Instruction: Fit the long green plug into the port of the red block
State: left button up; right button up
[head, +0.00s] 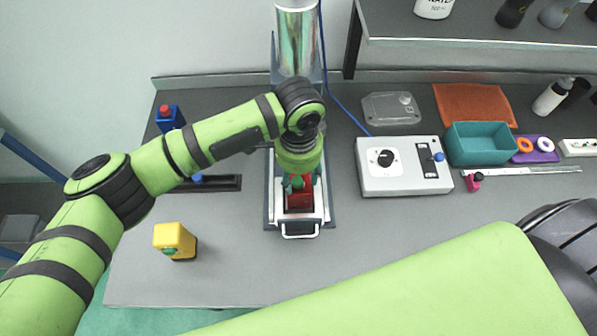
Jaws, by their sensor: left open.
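The red block (300,198) sits in a metal fixture (300,217) with a front handle, at the middle of the table. My left gripper (298,184) points down right over the block and is open. Dark green parts show at its fingertips against the red block. I cannot tell whether they are fingers or the long green plug. The gripper and wrist hide the back of the block and its port. My right gripper is out of view; my right arm crosses the bottom right.
A yellow block (175,240) with a green spot on its front stands at the left. A white control box (403,167) and a teal bin (482,144) are to the right. The front left table is mostly clear.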

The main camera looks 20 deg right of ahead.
aim_at(299, 178)
pick_arm(q)
jog(key=shift+r, duration=0.1)
notch_tip(299, 178, up, 12)
dwell(0.4)
dwell(0.5)
